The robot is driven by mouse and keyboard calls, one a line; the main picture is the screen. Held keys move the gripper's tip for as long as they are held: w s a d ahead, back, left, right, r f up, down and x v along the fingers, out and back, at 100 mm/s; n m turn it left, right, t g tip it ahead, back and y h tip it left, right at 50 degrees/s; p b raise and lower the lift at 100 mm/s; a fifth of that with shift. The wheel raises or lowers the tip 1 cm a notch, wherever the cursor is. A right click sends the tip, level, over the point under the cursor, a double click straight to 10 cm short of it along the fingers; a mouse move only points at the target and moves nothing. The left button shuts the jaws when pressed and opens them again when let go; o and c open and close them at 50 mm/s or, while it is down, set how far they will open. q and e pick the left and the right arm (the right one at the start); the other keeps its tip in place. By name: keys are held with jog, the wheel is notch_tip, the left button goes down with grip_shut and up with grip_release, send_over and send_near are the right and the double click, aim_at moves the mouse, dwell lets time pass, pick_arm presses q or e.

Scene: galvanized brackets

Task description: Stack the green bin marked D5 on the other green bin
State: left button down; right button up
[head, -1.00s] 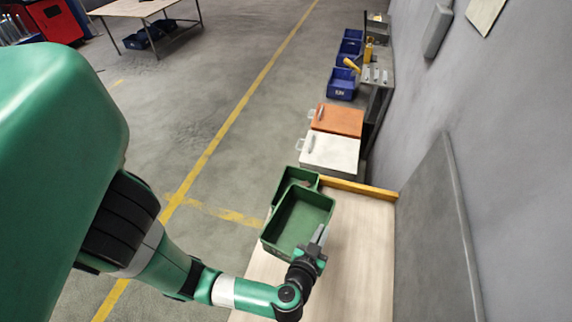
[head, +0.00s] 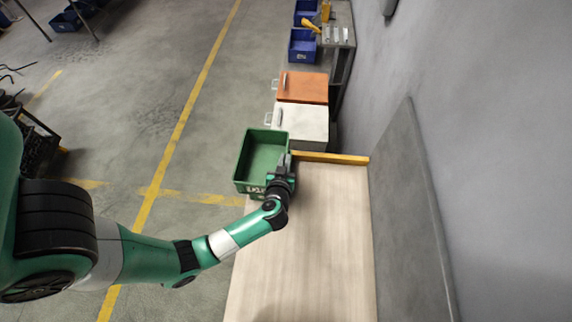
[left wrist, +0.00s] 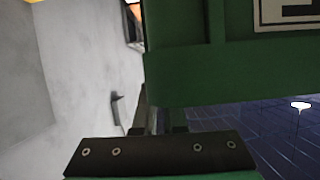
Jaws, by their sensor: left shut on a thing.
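A green bin (head: 262,152) sits at the far left end of the wooden table, with a pale label on its front that is too small to read. My left gripper (head: 287,162) is shut on the right part of this bin. In the left wrist view the green bin wall (left wrist: 225,75), with part of a label, fills the upper right, above the gripper (left wrist: 158,122). Only one green bin shows in the head view; the other is hidden, and I cannot tell whether the held bin touches it. My right gripper is not in view.
The table (head: 310,240) is bare in front of the bin. A yellow strip (head: 330,158) edges its far end. A white box (head: 302,122) and an orange box (head: 302,87) stand beyond. A grey panel (head: 410,210) stands along the right.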

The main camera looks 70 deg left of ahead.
pick_arm(q)
jog(key=shift+w+a+f+b, duration=0.65)
jog(key=shift+f+b, duration=0.35)
jog(key=shift+f, duration=0.7)
jog(key=shift+w+a+f+b, duration=0.45)
jog(key=shift+a+f+b, duration=0.4)
jog(key=shift+f, duration=0.85)
jog(key=shift+w+a+f+b, duration=0.55)
jog(key=shift+f+b, duration=0.6)
jog(key=shift+f, duration=0.55)
jog(key=c, duration=1)
grip_release()
